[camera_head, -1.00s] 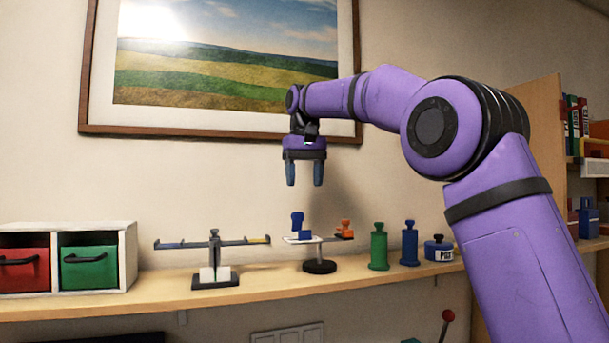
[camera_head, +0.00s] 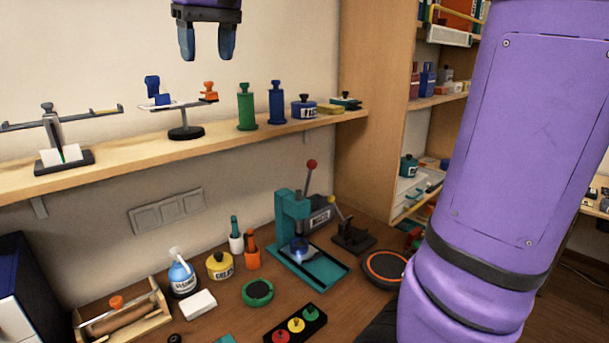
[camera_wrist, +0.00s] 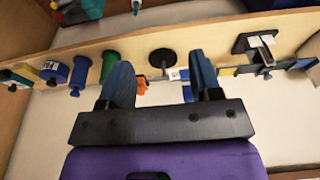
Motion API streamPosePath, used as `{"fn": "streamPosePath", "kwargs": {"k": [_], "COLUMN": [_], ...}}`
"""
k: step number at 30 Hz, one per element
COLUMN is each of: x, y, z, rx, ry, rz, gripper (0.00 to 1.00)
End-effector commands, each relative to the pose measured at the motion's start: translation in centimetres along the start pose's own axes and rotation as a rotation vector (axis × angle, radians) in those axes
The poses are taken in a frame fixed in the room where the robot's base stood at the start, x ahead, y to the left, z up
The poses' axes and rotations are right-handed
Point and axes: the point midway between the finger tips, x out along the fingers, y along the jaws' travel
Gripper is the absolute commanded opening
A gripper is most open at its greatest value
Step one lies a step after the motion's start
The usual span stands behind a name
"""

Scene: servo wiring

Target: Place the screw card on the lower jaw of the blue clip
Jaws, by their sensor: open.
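The blue clip (camera_head: 153,88) stands at the left end of a small black-footed stand on the wall shelf. A thin white piece (camera_head: 180,105) lies level by its lower part; I cannot tell whether this is the screw card or part of the stand. My gripper (camera_head: 207,52) is open and points down, above the stand and apart from it, with nothing visible between its fingers. In the wrist view my gripper (camera_wrist: 160,75) spans part of the shelf, and a small white label (camera_wrist: 179,74) shows between the fingers. No card with screws can be made out clearly.
An orange clip (camera_head: 209,91) is on the stand's right end. A balance-like stand (camera_head: 50,135) is on the left. Green (camera_head: 246,108) and blue (camera_head: 277,104) bottle shapes stand on the right. A crowded desk lies below, with a teal press (camera_head: 295,220).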

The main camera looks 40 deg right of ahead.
Motion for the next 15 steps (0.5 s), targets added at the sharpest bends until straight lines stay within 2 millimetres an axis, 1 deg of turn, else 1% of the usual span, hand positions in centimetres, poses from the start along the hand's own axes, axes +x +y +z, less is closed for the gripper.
{"fn": "streamPosePath", "kwargs": {"k": [1,5,6,8,9,11,12,15], "x": [0.5,2.4,3.1,4.3,5.2,6.5,7.5,9.8], "y": [0.4,1.1,1.4,1.7,1.9,2.1,2.3,2.6], "z": [2.2,7.0,8.4,10.7,12.2,14.4,15.8,19.1], "rx": [0.002,0.002,0.003,0.004,0.005,0.005,0.006,0.006], "ry": [0.019,0.07,0.085,0.108,0.123,0.147,0.162,0.194], "rz": [0.0,0.0,0.0,0.0,0.0,0.0,0.0,0.0], "gripper": [0.58,0.58,0.58,0.58,0.58,0.58,0.58,0.58]}}
